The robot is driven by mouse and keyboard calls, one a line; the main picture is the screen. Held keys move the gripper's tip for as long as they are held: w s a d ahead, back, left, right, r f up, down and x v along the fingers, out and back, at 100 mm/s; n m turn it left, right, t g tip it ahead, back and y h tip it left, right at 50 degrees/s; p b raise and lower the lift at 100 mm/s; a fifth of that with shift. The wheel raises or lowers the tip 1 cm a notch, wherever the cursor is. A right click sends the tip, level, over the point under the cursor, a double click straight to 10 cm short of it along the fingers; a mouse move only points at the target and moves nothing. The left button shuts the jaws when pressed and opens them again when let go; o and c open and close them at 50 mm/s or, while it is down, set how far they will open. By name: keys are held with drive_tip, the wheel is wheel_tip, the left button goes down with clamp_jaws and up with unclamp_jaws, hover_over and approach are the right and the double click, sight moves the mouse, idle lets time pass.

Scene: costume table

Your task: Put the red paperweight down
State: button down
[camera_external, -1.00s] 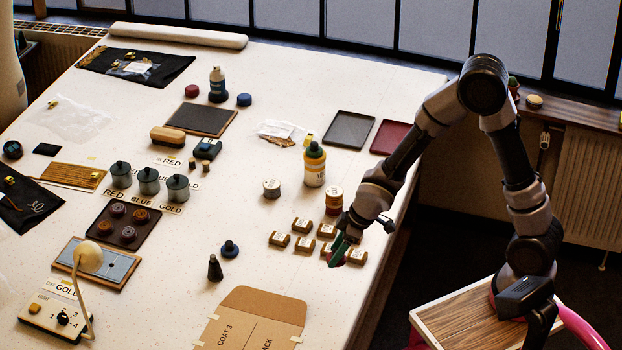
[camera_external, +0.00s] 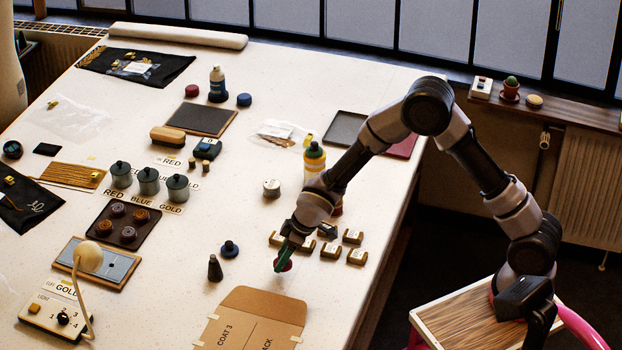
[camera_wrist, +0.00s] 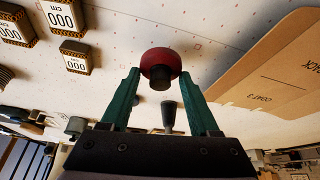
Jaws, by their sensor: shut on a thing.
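The red paperweight (camera_wrist: 161,60) is a round red piece with a dark knob. In the wrist view it sits between the tips of my green gripper fingers (camera_wrist: 160,80). My gripper (camera_external: 281,257) is shut on it. In the external view, only part of the red paperweight (camera_external: 286,265) shows beside the fingers, low over the white table (camera_external: 240,190). It is just above the cardboard's top edge in the picture. I cannot tell whether it touches the table.
Several small labelled blocks (camera_external: 331,250) stand right of my gripper. A flat cardboard piece (camera_external: 262,310) lies below it in the picture. A blue-topped knob piece (camera_external: 229,250) and a dark cone (camera_external: 214,268) stand to the left. Bare table lies between them and my gripper.

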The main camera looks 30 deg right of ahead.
drive_tip(key=shift+f, duration=1.55)
drive_tip(key=shift+c, duration=0.6)
unclamp_jaws()
drive_tip(key=shift+f, duration=0.15)
